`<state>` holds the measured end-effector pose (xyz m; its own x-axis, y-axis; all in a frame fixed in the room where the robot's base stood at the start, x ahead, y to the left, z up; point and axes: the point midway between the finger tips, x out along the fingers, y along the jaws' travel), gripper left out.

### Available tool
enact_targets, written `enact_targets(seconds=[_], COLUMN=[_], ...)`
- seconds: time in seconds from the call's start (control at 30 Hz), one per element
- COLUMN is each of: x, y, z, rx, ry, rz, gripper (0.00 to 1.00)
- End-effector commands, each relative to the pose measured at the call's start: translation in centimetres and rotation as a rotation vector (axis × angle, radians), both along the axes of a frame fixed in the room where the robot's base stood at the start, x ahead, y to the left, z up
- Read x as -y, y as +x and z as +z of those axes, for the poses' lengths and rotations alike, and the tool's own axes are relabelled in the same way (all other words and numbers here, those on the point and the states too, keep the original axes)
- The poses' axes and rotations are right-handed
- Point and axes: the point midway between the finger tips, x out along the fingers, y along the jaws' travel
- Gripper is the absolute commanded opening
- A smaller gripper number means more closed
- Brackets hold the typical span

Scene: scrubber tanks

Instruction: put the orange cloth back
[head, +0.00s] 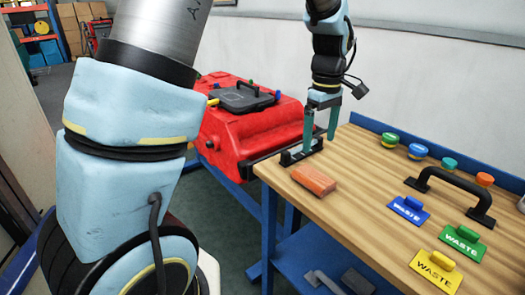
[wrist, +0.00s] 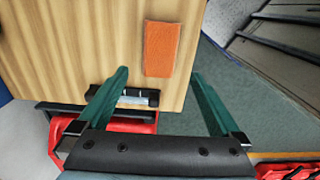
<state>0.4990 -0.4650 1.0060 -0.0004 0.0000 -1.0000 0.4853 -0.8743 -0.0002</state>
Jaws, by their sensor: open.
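The orange cloth (head: 313,180) is a small folded block lying on the wooden tabletop near its left front edge. It also shows in the wrist view (wrist: 161,48), at the table edge. My gripper (head: 319,144) points down beside a black bracket at the table's left end, behind the cloth in the head view. Its two green fingers are apart, with nothing between them. In the wrist view my gripper (wrist: 160,73) has the cloth ahead, in line with the gap between its fingertips. The cloth looks apart from both fingers.
The black bracket (head: 301,151) sits at the table's left edge. A red scrubber tank (head: 245,125) with a black lid (head: 240,97) stands beyond. Blue, green and yellow WASTE tags (head: 437,270), several coloured knobs and a black handle (head: 450,187) occupy the table's right side.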

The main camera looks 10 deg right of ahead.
Motion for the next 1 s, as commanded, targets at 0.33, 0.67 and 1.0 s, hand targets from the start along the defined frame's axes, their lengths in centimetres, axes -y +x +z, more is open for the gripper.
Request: enact_targets(seconds=[0.33,0.67,1.0], x=[-12.5,-28.0,-30.2], y=[2.0,-2.4,-4.0], z=[-0.4,-1.8,-2.2], rx=[0.041,0.126,0.140], ry=[-0.024,0.008,0.025], rz=[-0.185,-0.525,-0.607], gripper=[1.00,1.00,1.00])
